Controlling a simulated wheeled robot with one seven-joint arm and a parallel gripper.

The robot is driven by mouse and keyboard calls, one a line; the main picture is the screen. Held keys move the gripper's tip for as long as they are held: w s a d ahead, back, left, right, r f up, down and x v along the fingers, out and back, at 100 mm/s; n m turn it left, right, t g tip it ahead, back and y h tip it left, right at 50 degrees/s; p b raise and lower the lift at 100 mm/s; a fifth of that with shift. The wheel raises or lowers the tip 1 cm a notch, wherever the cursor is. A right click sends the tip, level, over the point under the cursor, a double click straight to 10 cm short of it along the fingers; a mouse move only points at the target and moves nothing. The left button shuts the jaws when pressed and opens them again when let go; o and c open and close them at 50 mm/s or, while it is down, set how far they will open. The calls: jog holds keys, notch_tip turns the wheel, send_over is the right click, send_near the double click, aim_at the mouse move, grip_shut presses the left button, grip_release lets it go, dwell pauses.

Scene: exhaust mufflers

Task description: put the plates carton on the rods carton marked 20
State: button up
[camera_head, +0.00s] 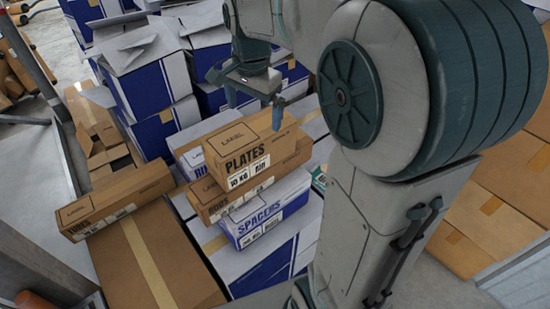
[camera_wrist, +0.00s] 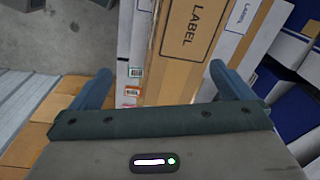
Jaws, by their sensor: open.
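The brown plates carton (camera_head: 240,152), printed "10 KG", rests on a longer brown carton (camera_head: 208,198) whose partly covered print looks like "RODS". I cannot read a 20 on that lower carton. My gripper (camera_head: 254,101) is open and empty, raised above and behind the plates carton, with clear air between them. In the wrist view, my two fingers (camera_wrist: 162,70) are spread, and a brown carton top with "LABEL" (camera_wrist: 190,35), apparently the plates carton, shows beyond and between them.
A white-and-blue spacers carton (camera_head: 264,208) lies under the stack at the front. A brown tubes carton (camera_head: 118,200) lies at left on a large brown box (camera_head: 150,255). Blue-and-white boxes (camera_head: 152,80) stand behind. Brown boxes (camera_head: 490,220) are at right.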

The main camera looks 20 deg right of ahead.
jog(key=s+f+n+t, duration=0.2)
jog(key=s+f+n, duration=0.2)
jog(key=s+n, duration=0.7)
jog(key=s, duration=0.5)
jog(key=shift+f+t, duration=0.15)
jog(key=shift+t, duration=0.25)
